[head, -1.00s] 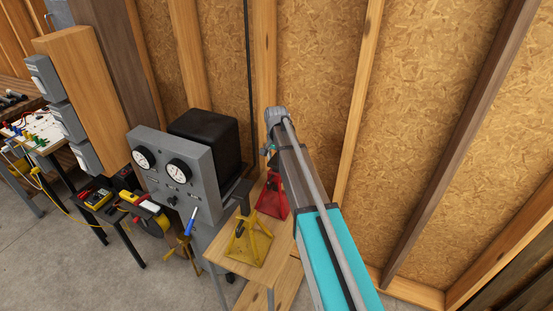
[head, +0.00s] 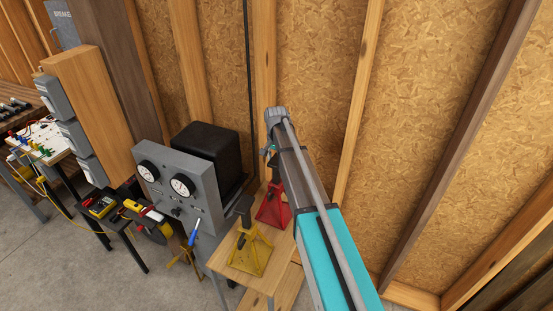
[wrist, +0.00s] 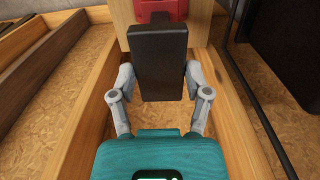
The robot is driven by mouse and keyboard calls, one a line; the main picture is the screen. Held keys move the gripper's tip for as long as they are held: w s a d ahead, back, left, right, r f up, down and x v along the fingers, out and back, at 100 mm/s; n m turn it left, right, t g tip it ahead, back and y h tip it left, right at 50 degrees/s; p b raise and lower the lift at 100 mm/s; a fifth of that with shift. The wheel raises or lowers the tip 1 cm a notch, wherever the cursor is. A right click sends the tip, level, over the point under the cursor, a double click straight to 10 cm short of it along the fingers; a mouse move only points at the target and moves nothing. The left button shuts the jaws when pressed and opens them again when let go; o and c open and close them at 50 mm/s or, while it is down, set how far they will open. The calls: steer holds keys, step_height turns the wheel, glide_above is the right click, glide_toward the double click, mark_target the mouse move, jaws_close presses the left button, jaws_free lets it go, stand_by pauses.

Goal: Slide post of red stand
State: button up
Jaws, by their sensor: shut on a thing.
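The red stand (head: 272,209) sits on the wooden bench top, partly behind my arm in the head view. Its red part (wrist: 157,11) also shows at the top of the wrist view. The dark rectangular post (wrist: 158,50) stands in front of that red part in the wrist view. My gripper (wrist: 159,78) has a grey finger on each side of the post and is shut on it. The fingertip contacts are partly hidden by the post.
A yellow stand (head: 248,256) stands left of the red stand on the wooden bench (head: 224,262). A grey gauge box (head: 203,208) is further left. Meters and tools lie on a small table (head: 93,191) beyond it. The chipboard wall (head: 315,80) with studs is close behind.

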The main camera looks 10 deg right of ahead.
steer(key=shift+s, duration=0.1)
steer(key=o, duration=1.3)
steer(key=shift+o, duration=0.2)
steer(key=shift+r, duration=0.2)
